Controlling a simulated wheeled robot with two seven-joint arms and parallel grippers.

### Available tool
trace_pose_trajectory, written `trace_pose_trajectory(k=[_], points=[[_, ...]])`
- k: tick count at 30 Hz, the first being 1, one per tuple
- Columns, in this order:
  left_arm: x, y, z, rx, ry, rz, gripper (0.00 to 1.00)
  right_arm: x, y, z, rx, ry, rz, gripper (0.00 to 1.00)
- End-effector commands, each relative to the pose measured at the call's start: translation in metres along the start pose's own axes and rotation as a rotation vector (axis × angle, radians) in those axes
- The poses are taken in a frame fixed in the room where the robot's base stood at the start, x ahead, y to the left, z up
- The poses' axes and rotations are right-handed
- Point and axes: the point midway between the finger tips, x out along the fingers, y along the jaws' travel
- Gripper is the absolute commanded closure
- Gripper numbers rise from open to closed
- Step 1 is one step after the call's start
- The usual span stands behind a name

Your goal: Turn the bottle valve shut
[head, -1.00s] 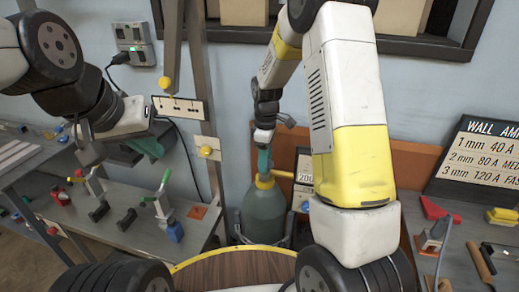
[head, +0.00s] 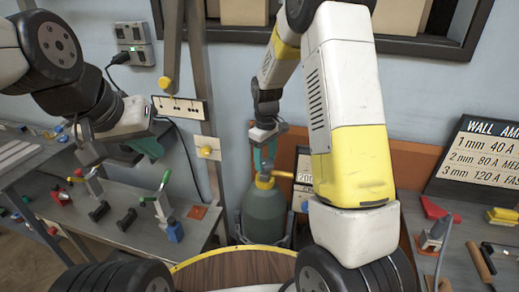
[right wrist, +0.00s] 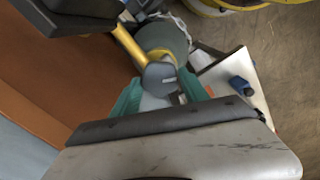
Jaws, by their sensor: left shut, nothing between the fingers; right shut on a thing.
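The grey-green gas bottle (head: 264,215) stands upright beyond the wooden tabletop. It has a yellow collar and a brass-coloured outlet (head: 284,174) at its valve. My right gripper (head: 264,162) points down over the bottle top, with its teal fingers on either side of the valve. In the right wrist view the grey valve knob (right wrist: 160,75) sits between the teal fingers, and the gripper is shut on it. The bottle's shoulder (right wrist: 162,36) shows beyond. My left gripper (head: 150,149) is shut and empty at the left, above the grey bench, far from the bottle.
A round wooden tabletop (head: 225,268) with a yellow rim lies in front. The left bench (head: 130,225) holds several clamps. A sign board (head: 485,158) and hand tools are on the right bench. An orange-brown panel stands behind the bottle.

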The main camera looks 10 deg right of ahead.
Motion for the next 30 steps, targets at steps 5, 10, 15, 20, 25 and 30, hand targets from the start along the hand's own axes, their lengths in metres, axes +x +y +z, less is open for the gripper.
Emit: trace_pose_trajectory(k=[5,10,15,20,25,30], points=[[0.0,0.0,0.0,0.0,0.0,0.0,1.0,-0.0007,0.0005,-0.0004,0.167,0.001,0.001,0.88],[0.0,0.0,0.0,0.0,0.0,0.0,1.0,-0.0008,0.0003,-0.0006,0.328,0.002,0.001,0.88],[0.0,0.0,0.0,0.0,0.0,0.0,1.0,-0.0008,0.0005,-0.0005,0.49,0.002,0.001,0.88],[0.0,0.0,0.0,0.0,0.0,0.0,1.0,-0.0009,0.0004,-0.0007,0.641,0.002,0.001,0.88],[0.0,0.0,0.0,0.0,0.0,0.0,1.0,-0.0009,0.0004,-0.0007,0.803,0.002,0.001,0.88],[0.0,0.0,0.0,0.0,0.0,0.0,1.0,-0.0008,0.0003,-0.0009,0.964,0.003,0.001,0.88]])
